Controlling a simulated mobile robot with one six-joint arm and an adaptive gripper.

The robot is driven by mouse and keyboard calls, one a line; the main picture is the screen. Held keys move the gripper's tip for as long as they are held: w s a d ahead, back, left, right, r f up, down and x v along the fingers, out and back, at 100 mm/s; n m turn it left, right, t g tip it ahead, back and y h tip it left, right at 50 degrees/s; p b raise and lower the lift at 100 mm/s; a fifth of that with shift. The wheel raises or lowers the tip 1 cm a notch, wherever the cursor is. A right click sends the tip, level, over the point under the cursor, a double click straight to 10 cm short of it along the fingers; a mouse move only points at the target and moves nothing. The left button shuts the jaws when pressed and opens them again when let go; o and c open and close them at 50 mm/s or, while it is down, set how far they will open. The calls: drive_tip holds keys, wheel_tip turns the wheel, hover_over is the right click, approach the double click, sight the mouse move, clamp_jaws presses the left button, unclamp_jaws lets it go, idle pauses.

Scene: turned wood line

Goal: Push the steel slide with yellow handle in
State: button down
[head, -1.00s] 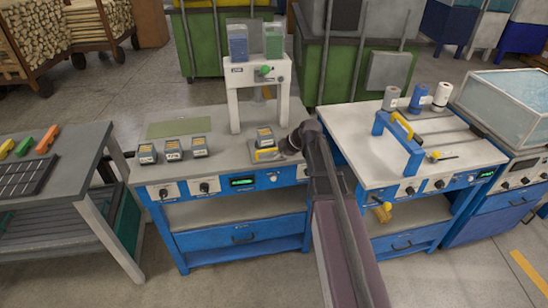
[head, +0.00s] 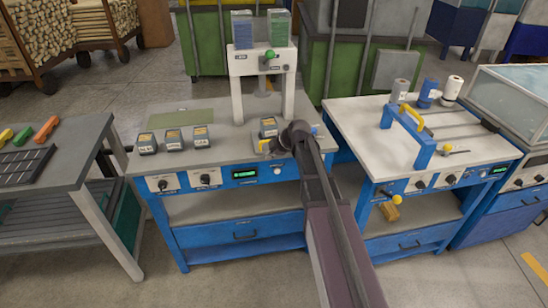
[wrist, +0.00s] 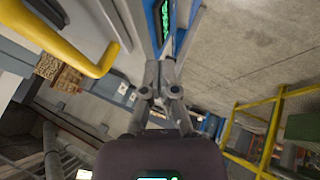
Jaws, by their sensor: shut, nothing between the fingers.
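The steel slide's yellow handle (head: 261,147) shows at the front of the middle blue bench, below the white stand. My arm covers part of the slide, and how far it stands out cannot be told. In the wrist view the yellow handle (wrist: 82,58) is large at the upper left, a bent bar. My gripper (head: 274,147) is just right of the handle in the head view. Its fingers (wrist: 163,66) are shut and empty, and appear apart from the handle in the wrist view. Whether they touch the slide is hidden.
A small dark block (head: 268,127) sits behind the handle, under the white stand (head: 240,95). Three similar blocks (head: 173,138) stand to the left. The right bench carries a blue frame with another yellow handle (head: 412,116). A green display (head: 244,174) is on the bench front.

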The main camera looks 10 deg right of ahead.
sight(260, 154)
drive_tip(key=shift+w+a+f, duration=0.1)
drive_tip(key=shift+w+a, duration=0.05)
drive_tip(key=shift+w, duration=0.55)
drive_tip(key=shift+w+a+f, duration=0.1)
drive_tip(key=shift+w+a, duration=0.1)
drive_tip(key=shift+w, duration=0.5)
drive_tip(key=shift+w+a+f, duration=0.1)
drive_tip(key=shift+w+a, duration=0.05)
drive_tip(key=shift+w, duration=0.55)
